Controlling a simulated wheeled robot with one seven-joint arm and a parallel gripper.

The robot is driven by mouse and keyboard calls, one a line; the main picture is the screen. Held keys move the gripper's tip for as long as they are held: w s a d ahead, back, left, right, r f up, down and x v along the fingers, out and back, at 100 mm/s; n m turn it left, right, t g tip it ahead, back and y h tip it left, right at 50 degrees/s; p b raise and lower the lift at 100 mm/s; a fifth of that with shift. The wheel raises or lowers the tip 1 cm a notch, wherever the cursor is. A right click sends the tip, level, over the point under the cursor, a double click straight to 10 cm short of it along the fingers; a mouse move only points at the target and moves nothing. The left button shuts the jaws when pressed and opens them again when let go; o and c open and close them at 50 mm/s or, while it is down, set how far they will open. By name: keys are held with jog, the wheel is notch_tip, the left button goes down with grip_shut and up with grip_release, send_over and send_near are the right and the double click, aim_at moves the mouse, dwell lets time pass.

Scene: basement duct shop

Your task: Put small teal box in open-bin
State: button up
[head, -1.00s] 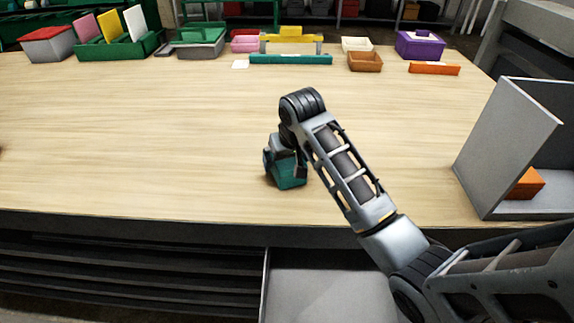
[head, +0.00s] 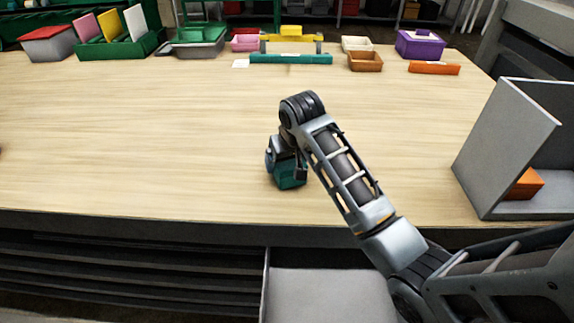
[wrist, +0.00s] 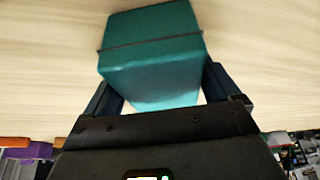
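The small teal box (head: 291,178) is near the front middle of the table, under my gripper (head: 287,171). In the wrist view the teal box (wrist: 152,55) fills the space between the two fingers of my gripper (wrist: 160,80), slightly turned, with a dark seam across it. The fingers meet its sides, so the gripper looks shut on it. I cannot tell whether the box is clear of the tabletop. Several containers are in view, and I cannot tell which is the open-bin. One is a grey open-sided box (head: 505,130) at the right.
An orange block (head: 524,183) lies in the grey box. At the back stand a pink bin (head: 246,43), a brown bin (head: 365,62), a purple bin (head: 420,44) and a grey tray (head: 190,50) with green parts. A teal bar (head: 291,59) lies there too. The table's middle is clear.

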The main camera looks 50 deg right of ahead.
jog(key=c, duration=0.9)
jog(key=shift+r+b, duration=0.15)
jog(key=shift+b, duration=0.15)
notch_tip(320, 180, up, 4)
jog(key=shift+w, duration=0.1)
jog(key=s+d+r, duration=0.2)
jog(key=s, duration=0.1)
jog(key=s+d+r, duration=0.2)
jog(key=s+d, duration=0.1)
jog(key=s+d+r, duration=0.2)
jog(key=d+r, duration=0.1)
jog(key=shift+s+r+b, duration=0.1)
jog(key=shift+s+b, duration=0.3)
jog(key=shift+a, duration=0.15)
